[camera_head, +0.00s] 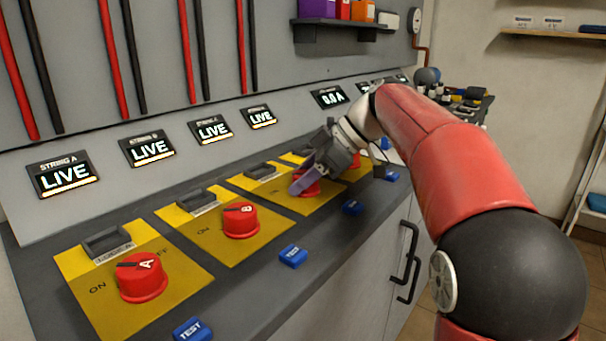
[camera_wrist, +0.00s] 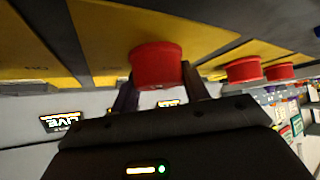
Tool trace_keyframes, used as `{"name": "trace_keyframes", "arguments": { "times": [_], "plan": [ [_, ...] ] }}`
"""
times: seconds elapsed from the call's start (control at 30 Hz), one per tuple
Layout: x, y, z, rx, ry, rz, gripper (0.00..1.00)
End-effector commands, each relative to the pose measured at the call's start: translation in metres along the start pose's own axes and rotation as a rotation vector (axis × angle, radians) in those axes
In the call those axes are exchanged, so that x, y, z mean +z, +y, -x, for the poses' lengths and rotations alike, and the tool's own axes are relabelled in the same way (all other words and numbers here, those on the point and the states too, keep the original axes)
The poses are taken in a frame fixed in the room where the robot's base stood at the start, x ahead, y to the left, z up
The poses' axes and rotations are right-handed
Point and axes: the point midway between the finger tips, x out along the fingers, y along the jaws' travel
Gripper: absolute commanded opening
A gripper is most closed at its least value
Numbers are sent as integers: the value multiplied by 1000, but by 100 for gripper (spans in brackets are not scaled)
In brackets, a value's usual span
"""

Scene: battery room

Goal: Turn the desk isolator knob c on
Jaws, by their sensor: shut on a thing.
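The desk isolator knob c (camera_head: 308,188) is the third red knob along the sloping desk, on a yellow plate (camera_head: 325,204). My gripper (camera_head: 303,180) reaches down to it from the upper right, and its jaws are shut on the knob. In the wrist view the red knob (camera_wrist: 157,66) sits between my two dark fingers (camera_wrist: 160,88). The knob's letter and pointer are hidden by my gripper, so I cannot tell its setting. The display above, third in the row (camera_head: 211,130), reads LIVE.
Red knob A (camera_head: 142,277) and knob B (camera_head: 241,221) stand to the left on yellow plates. Another red knob (camera_head: 353,163) is just beyond. Blue TEST blocks (camera_head: 293,256) line the front edge. Dark brackets (camera_head: 107,241) stand behind the knobs. A shelf (camera_head: 340,27) hangs above.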

Motion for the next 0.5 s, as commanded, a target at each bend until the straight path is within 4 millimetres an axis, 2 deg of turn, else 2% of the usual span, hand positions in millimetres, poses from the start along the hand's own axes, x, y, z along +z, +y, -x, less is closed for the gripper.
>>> {"name": "trace_keyframes", "arguments": {
  "times": [0.4, 0.43, 0.5],
  "plan": [
    [1, 0, 0, -3, -2, 5, 23],
    [1, 0, 0, -3, -2, 5, 49],
    [1, 0, 0, -3, -1, 5, 58]
  ]
}}
